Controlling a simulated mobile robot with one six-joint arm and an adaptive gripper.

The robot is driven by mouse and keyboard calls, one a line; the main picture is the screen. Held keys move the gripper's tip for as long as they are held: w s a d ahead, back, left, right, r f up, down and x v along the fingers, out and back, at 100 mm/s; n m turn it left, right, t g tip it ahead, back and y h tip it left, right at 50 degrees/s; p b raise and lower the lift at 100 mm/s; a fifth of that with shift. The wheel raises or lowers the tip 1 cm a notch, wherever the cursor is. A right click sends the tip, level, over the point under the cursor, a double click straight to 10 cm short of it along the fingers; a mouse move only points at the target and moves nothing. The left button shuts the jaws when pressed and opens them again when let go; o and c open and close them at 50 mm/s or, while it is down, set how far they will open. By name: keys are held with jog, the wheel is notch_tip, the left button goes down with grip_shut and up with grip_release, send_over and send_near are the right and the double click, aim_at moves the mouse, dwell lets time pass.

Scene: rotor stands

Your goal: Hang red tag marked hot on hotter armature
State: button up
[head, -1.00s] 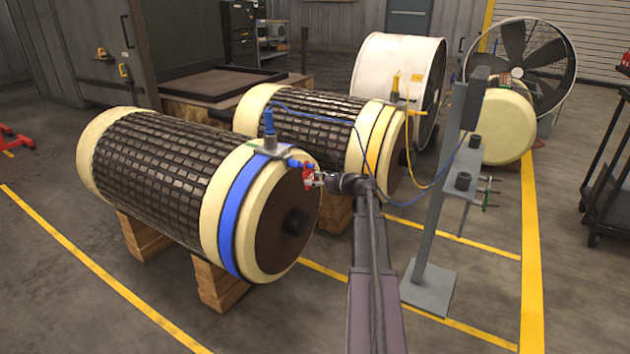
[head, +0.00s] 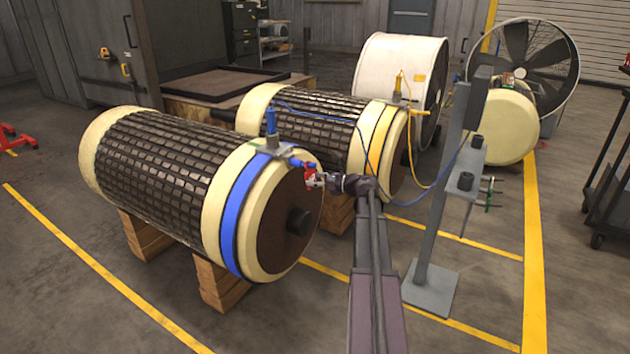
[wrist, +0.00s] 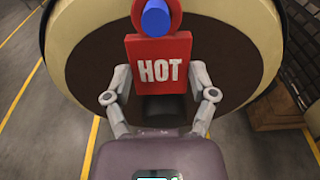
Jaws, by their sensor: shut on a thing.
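The red tag (wrist: 162,70) with white HOT lettering faces my wrist camera, upright. My gripper (wrist: 160,82) is shut on it, with a finger at each side edge. A blue peg (wrist: 156,19) shows in front of the tag's top ring and appears to pass through it. In the head view the tag (head: 310,175) is at the end of the blue peg (head: 301,163) on the blue-banded armature (head: 231,220), by its upper right end face. My gripper (head: 320,180) reaches it from the right. The yellow-banded armature (head: 382,140) lies behind.
A grey post stand (head: 432,230) with a small shelf stands right of my arm. Blue and yellow cables run from it to probes on the armatures. A blue probe (head: 271,122) stands atop the front armature. Wooden blocks (head: 222,285) support it. Open floor lies in front.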

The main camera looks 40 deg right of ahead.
jog(key=o, duration=1.1)
jog(key=shift+p+v, duration=0.7)
jog(key=shift+v, duration=3.75)
